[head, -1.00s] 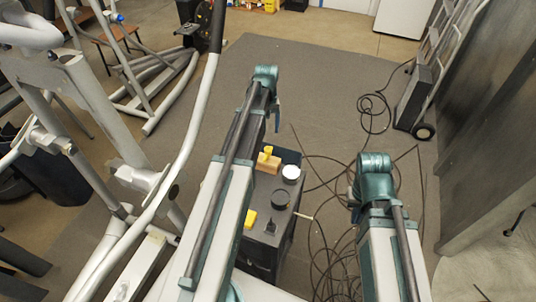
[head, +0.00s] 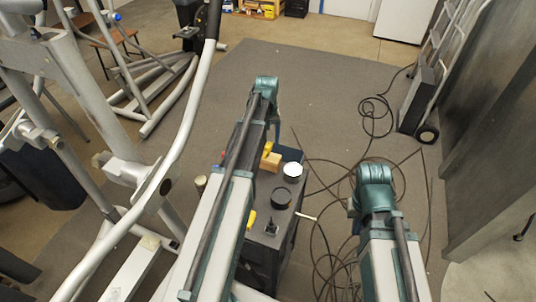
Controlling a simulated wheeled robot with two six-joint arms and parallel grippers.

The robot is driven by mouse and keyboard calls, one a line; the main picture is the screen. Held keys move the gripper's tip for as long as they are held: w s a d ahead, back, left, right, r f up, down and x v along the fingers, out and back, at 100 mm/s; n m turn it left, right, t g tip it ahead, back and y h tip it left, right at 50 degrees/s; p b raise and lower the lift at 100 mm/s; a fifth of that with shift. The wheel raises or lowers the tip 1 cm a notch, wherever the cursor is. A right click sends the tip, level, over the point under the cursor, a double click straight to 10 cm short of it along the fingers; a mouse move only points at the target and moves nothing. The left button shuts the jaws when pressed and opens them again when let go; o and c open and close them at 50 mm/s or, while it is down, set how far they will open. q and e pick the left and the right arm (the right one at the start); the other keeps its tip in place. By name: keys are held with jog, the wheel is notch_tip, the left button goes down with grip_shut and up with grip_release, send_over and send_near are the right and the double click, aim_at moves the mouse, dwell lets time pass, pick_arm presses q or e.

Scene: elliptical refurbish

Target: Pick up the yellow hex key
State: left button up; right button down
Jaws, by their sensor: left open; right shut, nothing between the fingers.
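A small yellow item (head: 267,150) stands by a tan wooden block on top of a dark cabinet (head: 268,240), in the middle of the head view. A second yellow item (head: 251,218) lies nearer on the same top, mostly covered by my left arm. At this size I cannot tell which, if either, is the yellow hex key. My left arm reaches out over the cabinet's left side, and my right arm is to the right of the cabinet. Both arms bend down at their far ends, and both grippers are hidden.
The cabinet top also holds a white round item (head: 292,170), a black round item (head: 281,194) and a small dark item (head: 272,225). Loose black cables (head: 325,245) lie right of it. A grey exercise machine (head: 150,190) fills the left.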

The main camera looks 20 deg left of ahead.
aim_at(268, 144)
pick_arm(q)
jog(key=f+b, duration=0.5)
jog(key=shift+s+d+f, duration=0.1)
jog(key=shift+d, duration=0.1)
grip_shut()
dwell(0.3)
